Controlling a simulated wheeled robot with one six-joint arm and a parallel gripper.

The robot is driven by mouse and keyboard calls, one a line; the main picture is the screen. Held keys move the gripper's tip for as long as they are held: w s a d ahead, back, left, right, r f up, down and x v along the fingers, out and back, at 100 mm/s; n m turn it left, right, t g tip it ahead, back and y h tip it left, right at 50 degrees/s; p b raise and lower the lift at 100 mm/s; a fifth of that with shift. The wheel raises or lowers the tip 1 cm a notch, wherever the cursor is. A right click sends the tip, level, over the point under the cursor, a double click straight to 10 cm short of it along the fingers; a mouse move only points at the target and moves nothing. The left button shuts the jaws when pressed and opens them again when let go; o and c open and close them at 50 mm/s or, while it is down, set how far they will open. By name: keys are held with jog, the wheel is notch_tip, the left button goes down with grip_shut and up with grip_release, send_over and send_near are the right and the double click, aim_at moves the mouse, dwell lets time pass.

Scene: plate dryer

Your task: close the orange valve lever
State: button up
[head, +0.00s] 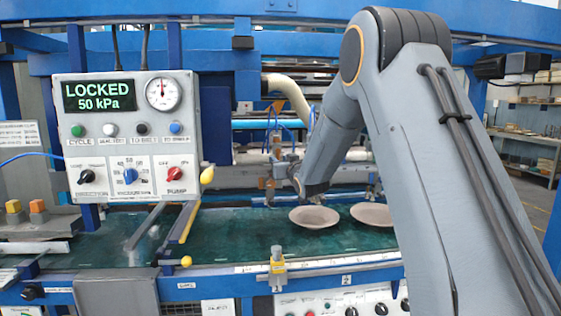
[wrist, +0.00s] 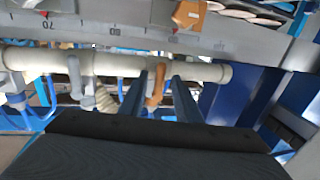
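The orange valve lever (wrist: 157,88) shows in the wrist view on a pale horizontal pipe (wrist: 115,65). The lever stands across the pipe, slightly tilted. My gripper (wrist: 160,84) is open, with one dark finger on each side of the lever and a visible gap to each. The lever's lower end is close to the dark body of my gripper. In the head view my arm reaches down to the back of the green bed, and the lever cannot be made out clearly there.
A pale lever (wrist: 75,76) sits on the same pipe to the left, with a ribbed hose beside it. An orange block (wrist: 188,14) is on the grey scaled rail (wrist: 115,35). The control panel (head: 124,135) reads LOCKED, 50 kPa. Plates (head: 314,217) lie on the green bed.

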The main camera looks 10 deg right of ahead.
grip_shut()
jog(key=shift+w+a+r+m+t+h+b, duration=0.1)
jog(key=shift+a+r+m+t+h+b, duration=0.4)
jog(key=shift+m+b, duration=2.3)
jog(key=shift+s+a+r+m+t+h+b, duration=0.2)
jog(key=shift+a+m+h+b, duration=0.95)
jog(key=shift+m, duration=2.7)
jog(key=shift+w+a+r+m+t+h+b, duration=0.2)
jog(key=shift+r+m+t+b, duration=0.3)
jog(key=shift+m+b, duration=2.5)
jog(key=shift+m+p, duration=0.3)
jog(key=shift+m, duration=0.25)
